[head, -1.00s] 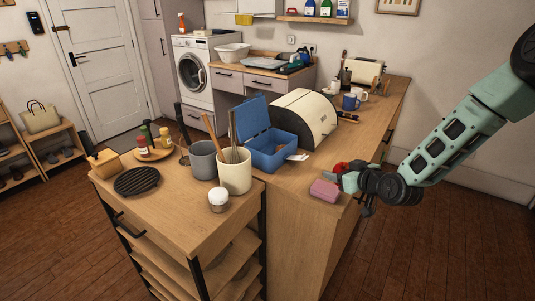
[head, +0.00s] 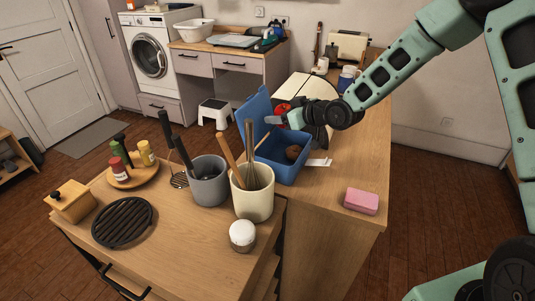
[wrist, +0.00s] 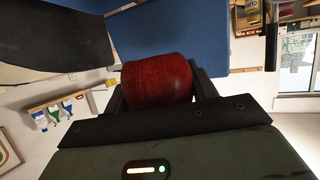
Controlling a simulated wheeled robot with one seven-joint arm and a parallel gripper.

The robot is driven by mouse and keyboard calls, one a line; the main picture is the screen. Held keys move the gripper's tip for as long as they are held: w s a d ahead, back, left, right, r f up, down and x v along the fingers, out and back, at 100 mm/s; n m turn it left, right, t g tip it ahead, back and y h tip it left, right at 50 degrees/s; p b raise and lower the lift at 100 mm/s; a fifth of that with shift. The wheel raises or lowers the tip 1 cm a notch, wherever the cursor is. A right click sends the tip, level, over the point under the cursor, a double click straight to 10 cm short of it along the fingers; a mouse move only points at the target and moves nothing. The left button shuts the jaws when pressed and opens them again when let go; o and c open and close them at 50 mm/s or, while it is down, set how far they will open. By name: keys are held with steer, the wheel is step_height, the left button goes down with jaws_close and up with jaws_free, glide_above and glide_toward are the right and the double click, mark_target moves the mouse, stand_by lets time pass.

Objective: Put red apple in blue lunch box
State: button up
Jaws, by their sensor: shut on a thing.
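The blue lunch box (head: 280,172) stands open on the wooden counter, its lid (head: 254,112) raised at the back left. A brown item (head: 293,152) lies inside it. My gripper (head: 281,114) is above the box, close to the lid, and is shut on the red apple (head: 283,107). In the head view the apple is mostly hidden behind the fingers. In the wrist view the apple (wrist: 156,80) sits between both fingers, with the blue lid (wrist: 205,35) beyond it.
The cream and black bread bin (head: 307,88) is just behind my gripper. A cream utensil pot (head: 253,195) and a grey pot (head: 208,182) stand left of the box. A pink sponge (head: 361,201) lies at the right, with bare counter around it.

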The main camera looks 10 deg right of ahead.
steer(key=shift+w+a+f, duration=0.2)
steer(key=shift+w, duration=0.05)
step_height(320, 180, down, 9)
steer(key=p, duration=0.3)
steer(key=shift+f, duration=0.3)
steer(key=shift+f+b, duration=0.4)
steer(key=shift+b, duration=0.05)
steer(key=shift+f+b, duration=0.25)
steer(key=shift+b, duration=0.05)
steer(key=o, duration=1)
steer(key=shift+o, duration=0.2)
steer(key=shift+r, duration=0.2)
